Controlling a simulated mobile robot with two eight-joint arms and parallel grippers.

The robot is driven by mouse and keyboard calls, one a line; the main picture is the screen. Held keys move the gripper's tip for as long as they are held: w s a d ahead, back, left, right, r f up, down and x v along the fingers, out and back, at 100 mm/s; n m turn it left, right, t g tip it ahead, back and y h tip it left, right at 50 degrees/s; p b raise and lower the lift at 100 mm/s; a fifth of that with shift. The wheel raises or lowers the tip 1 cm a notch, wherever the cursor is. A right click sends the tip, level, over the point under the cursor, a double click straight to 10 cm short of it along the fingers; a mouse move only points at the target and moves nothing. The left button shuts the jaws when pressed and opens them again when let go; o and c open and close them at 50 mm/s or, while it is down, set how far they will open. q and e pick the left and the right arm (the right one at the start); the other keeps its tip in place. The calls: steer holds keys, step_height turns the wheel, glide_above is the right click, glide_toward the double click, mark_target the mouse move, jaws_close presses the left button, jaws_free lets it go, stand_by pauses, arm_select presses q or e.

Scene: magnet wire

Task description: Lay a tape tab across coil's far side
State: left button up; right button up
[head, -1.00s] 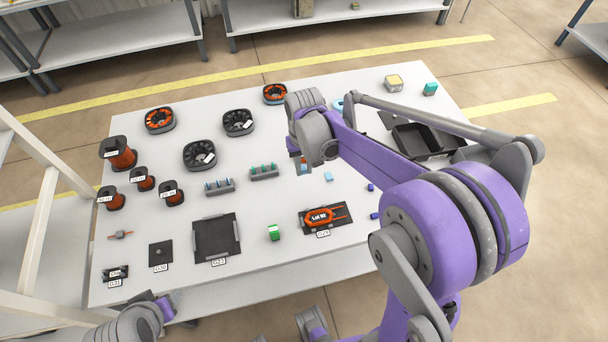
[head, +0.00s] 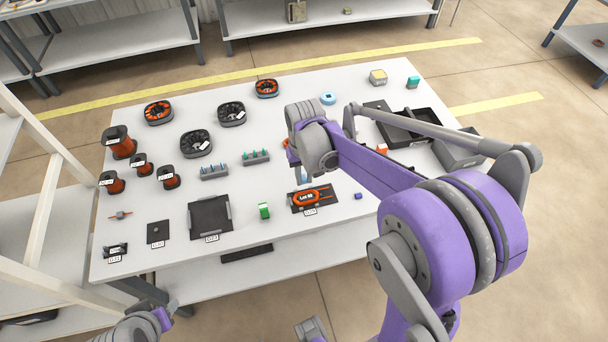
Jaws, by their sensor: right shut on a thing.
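I cannot tell whether the tab touches the coil. My left arm shows only in part at the bottom left, and its gripper is not in view.
Black bins (head: 420,125) stand behind my right forearm.

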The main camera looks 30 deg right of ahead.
mark_target(304, 196)
steer(key=shift+w+f, duration=0.1)
steer(key=shift+f, duration=0.4)
step_height(304, 196, down, 3)
steer(key=shift+f+b, duration=0.1)
steer(key=shift+b, duration=1.15)
steer(key=shift+f+b, duration=0.45)
steer(key=shift+f, duration=0.2)
steer(key=shift+f+b, duration=0.65)
steer(key=shift+f, duration=0.15)
steer(key=o, duration=0.9)
steer(key=shift+r+p, duration=1.8)
steer(key=shift+r, duration=0.75)
